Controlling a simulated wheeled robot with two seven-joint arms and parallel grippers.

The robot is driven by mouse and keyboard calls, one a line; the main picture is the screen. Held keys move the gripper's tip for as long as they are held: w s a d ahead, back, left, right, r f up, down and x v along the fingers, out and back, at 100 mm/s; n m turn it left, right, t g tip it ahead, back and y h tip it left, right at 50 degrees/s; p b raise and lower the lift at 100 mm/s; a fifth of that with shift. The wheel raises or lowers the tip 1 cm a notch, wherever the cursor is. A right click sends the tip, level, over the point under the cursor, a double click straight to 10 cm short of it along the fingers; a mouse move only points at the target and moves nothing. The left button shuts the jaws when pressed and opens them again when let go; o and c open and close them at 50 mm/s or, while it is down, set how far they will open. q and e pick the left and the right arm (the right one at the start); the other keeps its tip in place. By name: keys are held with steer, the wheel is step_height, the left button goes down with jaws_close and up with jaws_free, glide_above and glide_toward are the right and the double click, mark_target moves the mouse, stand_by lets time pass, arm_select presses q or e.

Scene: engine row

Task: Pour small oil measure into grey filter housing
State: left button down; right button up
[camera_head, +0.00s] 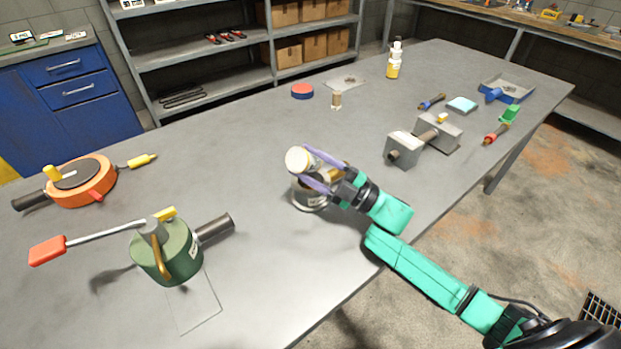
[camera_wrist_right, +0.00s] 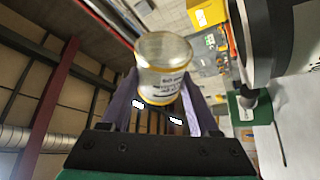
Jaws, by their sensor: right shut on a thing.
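My right gripper (camera_head: 325,170) is shut on the small oil measure (camera_head: 298,159), a pale labelled cup with a yellowish band. In the right wrist view the measure (camera_wrist_right: 165,68) sits between the purple fingers, its round end pointing away from the palm. It looks tipped well over to the side; whether oil is running out cannot be seen. Below it on the table stands the grey filter housing (camera_head: 309,199), a round vessel partly hidden by the gripper. In the right wrist view a large dark-rimmed round body (camera_wrist_right: 288,45) is close at the right. My left gripper is not in view.
A green housing (camera_head: 168,254) with a red-handled wrench stands at front left, an orange round tool (camera_head: 82,183) behind it. The table's middle left is clear.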

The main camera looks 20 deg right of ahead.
steer(key=shift+w+d+r+m+t+h+p, duration=0.15)
steer(key=shift+r+m+t+p, duration=0.1)
steer(key=shift+r+m+p, duration=0.15)
steer(key=shift+d+r+m+t+h+p, duration=0.15)
steer(key=shift+r+m+t+p, duration=0.15)
steer(key=shift+m, duration=0.2)
steer(key=shift+a, duration=0.1)
stand_by(0.9)
